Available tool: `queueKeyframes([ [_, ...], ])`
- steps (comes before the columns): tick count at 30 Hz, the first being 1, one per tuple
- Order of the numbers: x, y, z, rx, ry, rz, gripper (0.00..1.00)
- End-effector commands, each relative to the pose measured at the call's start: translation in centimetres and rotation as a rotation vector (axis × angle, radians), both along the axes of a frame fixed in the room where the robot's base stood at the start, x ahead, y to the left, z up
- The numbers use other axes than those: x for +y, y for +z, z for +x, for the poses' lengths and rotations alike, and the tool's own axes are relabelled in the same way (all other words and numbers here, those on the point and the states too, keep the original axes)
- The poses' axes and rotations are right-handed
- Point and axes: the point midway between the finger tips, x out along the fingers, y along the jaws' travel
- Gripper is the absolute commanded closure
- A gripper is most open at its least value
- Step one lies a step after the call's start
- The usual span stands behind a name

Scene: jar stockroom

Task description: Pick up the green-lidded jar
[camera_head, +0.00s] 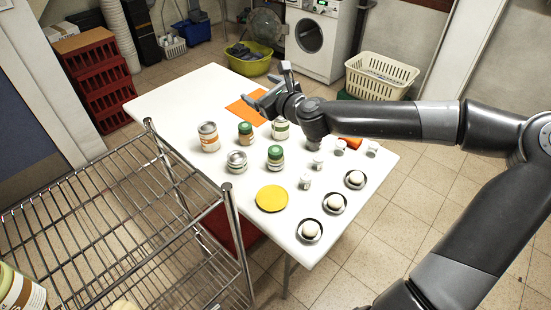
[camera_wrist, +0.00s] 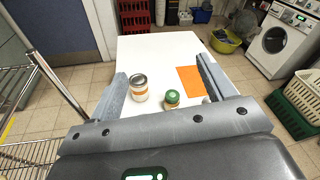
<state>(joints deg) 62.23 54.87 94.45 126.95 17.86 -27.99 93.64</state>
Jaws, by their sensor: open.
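Two green-lidded jars stand upright on the white table (camera_head: 180,95) in the head view. One green-lidded jar (camera_head: 246,133) has an orange-brown band and stands farther back. The other green-lidded jar (camera_head: 275,157) stands nearer. My gripper (camera_head: 268,90) is open and empty above the table, near the orange mat. In the wrist view, my gripper (camera_wrist: 163,85) has its fingers wide apart. A green-lidded jar (camera_wrist: 171,98) shows between them, below and partly hidden by the gripper body.
A yellow disc (camera_head: 271,198), small white-capped jars (camera_head: 305,182) and dark saucers (camera_head: 335,204) lie nearer. A wire rack (camera_head: 120,235) stands left. The table's far left is clear.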

Motion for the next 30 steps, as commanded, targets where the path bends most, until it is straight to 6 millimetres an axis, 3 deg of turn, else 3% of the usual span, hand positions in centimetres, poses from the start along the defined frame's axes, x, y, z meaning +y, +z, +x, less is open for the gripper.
queueKeyframes([
  [9,-7.0,6.1,1.5,0.004,-0.179,0.348,0.25],
  [20,-6.2,-5.6,1.4,0.012,-0.166,0.329,0.25],
  [23,-6.2,-9.9,1.3,0.015,-0.167,0.331,0.25],
  [30,-6.2,-22.3,1.4,0.014,-0.169,0.328,0.25],
])
